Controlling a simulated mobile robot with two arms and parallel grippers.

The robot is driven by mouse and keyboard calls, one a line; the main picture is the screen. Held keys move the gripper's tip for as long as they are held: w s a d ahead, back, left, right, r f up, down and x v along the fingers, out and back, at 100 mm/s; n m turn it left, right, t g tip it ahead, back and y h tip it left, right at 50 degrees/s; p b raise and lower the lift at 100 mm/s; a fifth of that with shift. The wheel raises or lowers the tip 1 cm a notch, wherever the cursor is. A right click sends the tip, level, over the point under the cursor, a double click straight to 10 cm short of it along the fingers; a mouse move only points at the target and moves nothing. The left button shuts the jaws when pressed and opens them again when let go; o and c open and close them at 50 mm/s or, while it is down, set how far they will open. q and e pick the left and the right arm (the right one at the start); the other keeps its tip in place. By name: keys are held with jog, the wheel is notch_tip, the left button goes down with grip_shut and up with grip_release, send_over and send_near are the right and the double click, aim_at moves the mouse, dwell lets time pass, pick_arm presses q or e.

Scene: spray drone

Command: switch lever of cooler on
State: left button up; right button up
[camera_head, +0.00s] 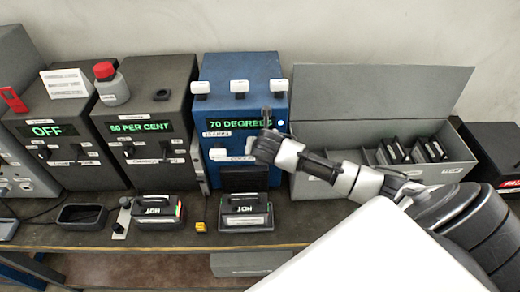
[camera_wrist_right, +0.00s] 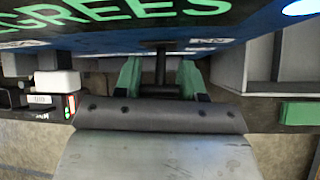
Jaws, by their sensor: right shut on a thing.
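The cooler is the blue box (camera_head: 240,92) with green digits reading "70 DEGREES". Its blue front (camera_wrist_right: 110,40) fills the top of the right wrist view. My right gripper (camera_head: 264,140) is at the lower right of this front. In the wrist view my right gripper (camera_wrist_right: 159,76) has a green-padded finger on either side of a dark lever (camera_wrist_right: 160,66) that sticks out from the front. The gripper is shut on this lever. The arm hides most of the lever in the head view. My left gripper is not in view.
Two dark boxes, one reading "OFF" (camera_head: 47,131) and one "50 PER CENT" (camera_head: 139,127), stand left of the cooler. Battery-like blocks (camera_head: 157,212) (camera_head: 246,213) lie in front. An open grey case (camera_head: 370,85) stands right, close to my arm.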

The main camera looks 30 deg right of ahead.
jog(key=shift+d+f, duration=0.1)
jog(key=o, duration=0.7)
jog(key=shift+o, duration=0.5)
jog(key=shift+s+d, duration=0.1)
jog(key=shift+d, duration=0.05)
jog(key=shift+a+r, duration=0.2)
jog(key=shift+r, duration=0.05)
jog(key=b+v, duration=0.2)
jog(key=v, duration=0.8)
jog(key=shift+s, duration=0.2)
jog(key=shift+d+r, duration=0.1)
